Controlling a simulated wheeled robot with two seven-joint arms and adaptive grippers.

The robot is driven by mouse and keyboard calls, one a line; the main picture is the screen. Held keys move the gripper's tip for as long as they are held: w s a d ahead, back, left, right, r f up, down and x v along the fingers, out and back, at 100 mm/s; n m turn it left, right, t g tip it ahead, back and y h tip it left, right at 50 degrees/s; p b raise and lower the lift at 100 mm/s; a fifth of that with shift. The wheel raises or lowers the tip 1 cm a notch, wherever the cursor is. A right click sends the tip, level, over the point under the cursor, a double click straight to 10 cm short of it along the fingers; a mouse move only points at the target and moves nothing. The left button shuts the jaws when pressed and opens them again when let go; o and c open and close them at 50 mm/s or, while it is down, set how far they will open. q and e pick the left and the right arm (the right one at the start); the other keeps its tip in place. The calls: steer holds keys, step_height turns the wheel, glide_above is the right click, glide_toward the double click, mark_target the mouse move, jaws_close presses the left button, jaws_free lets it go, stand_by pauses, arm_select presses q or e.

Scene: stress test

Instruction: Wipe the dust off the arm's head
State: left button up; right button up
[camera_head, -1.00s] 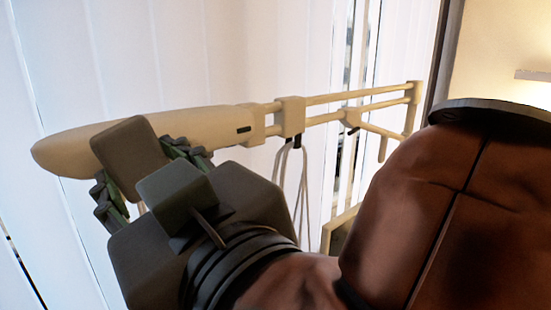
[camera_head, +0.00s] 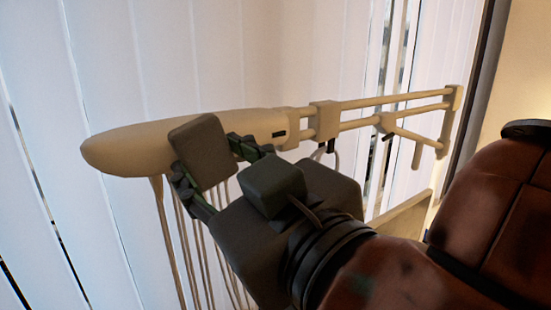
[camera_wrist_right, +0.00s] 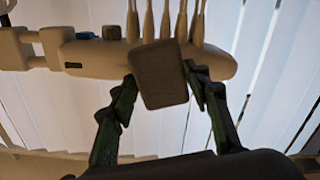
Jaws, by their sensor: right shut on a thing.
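The arm's head (camera_head: 130,150) is a long, smooth beige body with a rounded left end, lying nearly level. It shows upside down in the right wrist view (camera_wrist_right: 95,55). My right gripper (camera_head: 214,164), dark with green-black fingers, is shut on a dark grey-brown block (camera_head: 203,150). The block also shows between the fingers in the right wrist view (camera_wrist_right: 160,75). No separate dust is clear on the head. My left gripper is not in view.
Beige rails (camera_head: 380,103) run right from the head to an end bracket (camera_head: 451,100). Several thin hoses (camera_head: 190,245) hang below the head, close to my right gripper. White vertical blinds (camera_head: 110,70) stand behind. Free room shows left of the head.

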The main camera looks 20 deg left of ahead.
steer(key=shift+w+d+r, duration=0.1)
steer(key=shift+w+d, duration=0.3)
steer(key=shift+w, duration=0.15)
steer(key=shift+w+d+p, duration=0.85)
steer(key=shift+w+d, duration=0.9)
steer(key=shift+w, duration=0.35)
steer(key=shift+s+a, duration=1.3)
steer(key=shift+s, duration=0.3)
steer(key=shift+s+a, duration=1.3)
steer(key=shift+s, duration=0.3)
steer(key=shift+s+a, duration=0.9)
steer(key=shift+w+d, duration=0.15)
steer(key=shift+d, duration=0.1)
steer(key=v, duration=0.6)
steer(key=shift+a+b, duration=0.15)
steer(key=shift+b, duration=0.15)
